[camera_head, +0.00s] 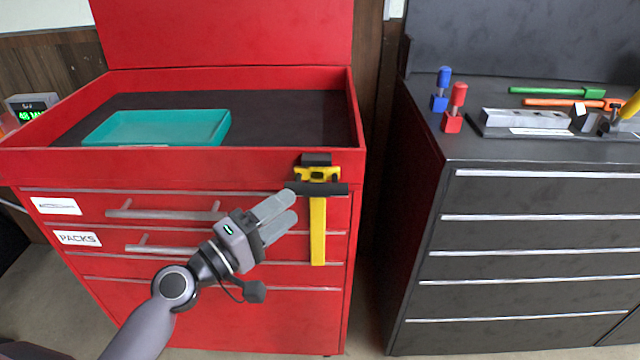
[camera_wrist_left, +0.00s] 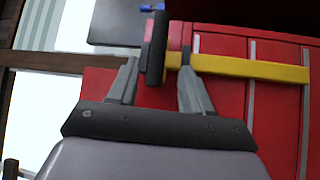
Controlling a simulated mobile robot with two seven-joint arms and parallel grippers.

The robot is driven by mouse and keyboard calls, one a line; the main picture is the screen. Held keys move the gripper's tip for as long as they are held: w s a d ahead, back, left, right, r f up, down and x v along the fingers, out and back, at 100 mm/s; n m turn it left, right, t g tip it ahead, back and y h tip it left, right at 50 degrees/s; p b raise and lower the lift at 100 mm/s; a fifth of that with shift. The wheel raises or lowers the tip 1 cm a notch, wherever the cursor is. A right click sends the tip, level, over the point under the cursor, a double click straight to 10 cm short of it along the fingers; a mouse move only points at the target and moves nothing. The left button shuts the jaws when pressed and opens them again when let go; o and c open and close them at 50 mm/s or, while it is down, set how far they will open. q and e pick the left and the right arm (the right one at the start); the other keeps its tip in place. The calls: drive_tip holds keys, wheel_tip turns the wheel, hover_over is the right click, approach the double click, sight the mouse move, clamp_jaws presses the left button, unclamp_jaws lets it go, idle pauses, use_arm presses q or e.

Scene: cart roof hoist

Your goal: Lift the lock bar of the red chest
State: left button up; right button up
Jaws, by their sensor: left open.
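The red chest (camera_head: 215,310) stands at the left with its lid up. Its yellow lock bar (camera_head: 318,235) hangs upright over the drawer fronts near the right edge, with a black crosswise handle (camera_head: 330,189) near its top. My left gripper (camera_head: 291,206) is open and empty, just left of the handle. In the left wrist view, the handle (camera_wrist_left: 156,45) appears between the two fingertips (camera_wrist_left: 159,66), and the yellow bar (camera_wrist_left: 250,68) runs off to the right. I cannot tell whether a finger touches the handle. My right gripper is out of view.
A teal tray (camera_head: 155,127) lies in the chest's open top. The drawers have grey handles (camera_head: 165,214).

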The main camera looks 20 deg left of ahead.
sight(306, 194)
use_arm(q)
drive_tip(key=shift+w+d+r, duration=0.25)
drive_tip(key=shift+w+r, duration=0.1)
drive_tip(key=shift+w, duration=0.15)
drive_tip(key=shift+p+x, duration=0.95)
drive_tip(key=shift+x, duration=2.15)
drive_tip(key=shift+f, duration=0.15)
clamp_jaws()
